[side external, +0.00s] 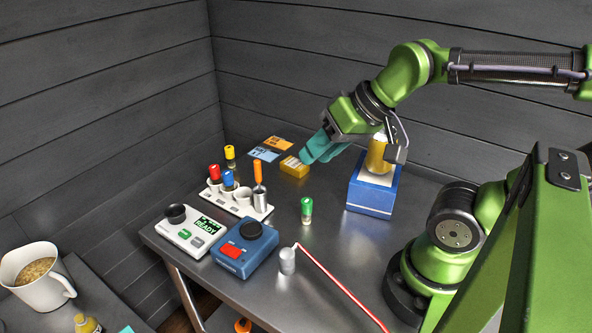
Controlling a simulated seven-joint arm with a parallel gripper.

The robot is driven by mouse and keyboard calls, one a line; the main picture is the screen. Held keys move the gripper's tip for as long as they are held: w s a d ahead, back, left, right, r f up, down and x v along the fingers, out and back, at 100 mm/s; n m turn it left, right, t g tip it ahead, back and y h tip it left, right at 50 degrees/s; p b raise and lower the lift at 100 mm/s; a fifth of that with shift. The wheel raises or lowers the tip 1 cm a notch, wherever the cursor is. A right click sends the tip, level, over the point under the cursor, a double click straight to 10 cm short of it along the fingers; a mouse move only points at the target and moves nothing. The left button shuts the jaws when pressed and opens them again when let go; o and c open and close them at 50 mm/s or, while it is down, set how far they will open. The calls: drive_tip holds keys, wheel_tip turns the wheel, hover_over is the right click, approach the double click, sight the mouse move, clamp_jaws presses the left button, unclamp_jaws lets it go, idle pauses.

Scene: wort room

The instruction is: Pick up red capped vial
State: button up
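The red capped vial (214,173) stands upright in the white rack (251,208), at its left end. A yellow capped vial (230,154) and a blue capped vial (227,179) stand close beside it. My gripper (314,154), with teal fingers, is up and to the right of the rack, well apart from the red capped vial. Its fingers overlap in this view, so the gap between them is hidden. I see nothing clearly held in it.
A green capped vial (307,210) stands alone on the metal table (330,262). A white device (193,230) and blue device (245,249) sit in front of the rack. An amber vessel (377,156) stands above a blue box (371,192).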

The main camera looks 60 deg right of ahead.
drive_tip(key=shift+d, duration=0.1)
drive_tip(key=w+d+f+m+g+y, duration=0.1)
drive_tip(key=w+d+f+m, duration=0.3)
drive_tip(key=w, duration=0.5)
drive_tip(key=w+d+f+m+g+y, duration=0.2)
drive_tip(key=w+d+f+m+y, duration=0.2)
drive_tip(key=w+d+f, duration=0.4)
drive_tip(key=w+d+f+m+g+y, duration=0.2)
drive_tip(key=w+d+f+m, duration=0.3)
drive_tip(key=w+d, duration=0.3)
drive_tip(key=shift+w+f+m+y, duration=0.15)
drive_tip(key=shift+w+f, duration=0.2)
drive_tip(key=shift+w, duration=0.45)
drive_tip(key=shift+w+f+m+y, duration=0.15)
drive_tip(key=shift+w+f, duration=0.15)
drive_tip(key=shift+w, duration=0.45)
drive_tip(key=shift+w+d+m+y, duration=0.75)
drive_tip(key=shift+m+y, duration=0.15)
drive_tip(key=shift+y, duration=0.2)
wheel_tip(320, 180, up, 4)
drive_tip(key=y, duration=0.1)
approach(218, 166)
drive_tip(key=shift+m, duration=0.4)
drive_tip(key=x, duration=0.9)
drive_tip(key=shift+w+a+f, duration=0.1)
drive_tip(key=shift+w+f, duration=0.15)
drive_tip(key=shift+f, duration=0.1)
